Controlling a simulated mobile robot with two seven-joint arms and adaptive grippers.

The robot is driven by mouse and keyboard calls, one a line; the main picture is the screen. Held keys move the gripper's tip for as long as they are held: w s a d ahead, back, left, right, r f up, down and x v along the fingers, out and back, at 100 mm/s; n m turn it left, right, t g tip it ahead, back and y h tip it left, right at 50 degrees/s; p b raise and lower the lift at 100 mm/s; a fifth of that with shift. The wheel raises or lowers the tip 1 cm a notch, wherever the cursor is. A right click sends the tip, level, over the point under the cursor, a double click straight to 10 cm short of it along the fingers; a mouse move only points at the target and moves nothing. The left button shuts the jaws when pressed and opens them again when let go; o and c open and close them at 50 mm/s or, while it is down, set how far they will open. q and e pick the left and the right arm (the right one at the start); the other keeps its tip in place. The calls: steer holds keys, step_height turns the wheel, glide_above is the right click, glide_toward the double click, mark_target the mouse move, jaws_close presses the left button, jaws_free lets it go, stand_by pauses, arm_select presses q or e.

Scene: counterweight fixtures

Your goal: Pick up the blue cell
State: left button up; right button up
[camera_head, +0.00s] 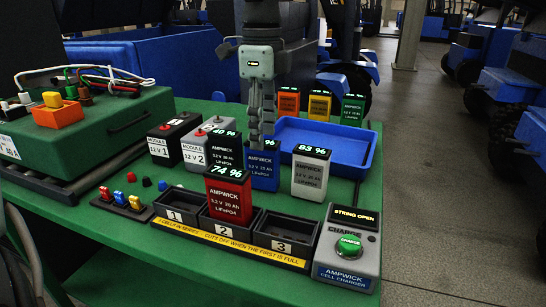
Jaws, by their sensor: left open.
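My left gripper (261,137) points straight down at the top of the blue cell. Its fingers cover part of the cell's top and percentage display. The gripper is open; I cannot tell whether the fingers touch the cell or straddle it. My right gripper is not in view.
A red cell (228,192) stands at slot 2 of the three-slot tray (258,257). A blue bin (345,150) is behind; the charger (347,250) is front right.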

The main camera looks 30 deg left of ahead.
mark_target(263, 161)
arm_select(q)
steer(key=f+p, duration=0.1)
steer(key=f, duration=0.6)
steer(key=shift+s+f, duration=0.1)
steer(key=shift+s, duration=0.1)
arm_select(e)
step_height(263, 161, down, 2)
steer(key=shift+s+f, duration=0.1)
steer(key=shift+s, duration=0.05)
arm_select(q)
steer(key=shift+c, duration=0.5)
jaws_close()
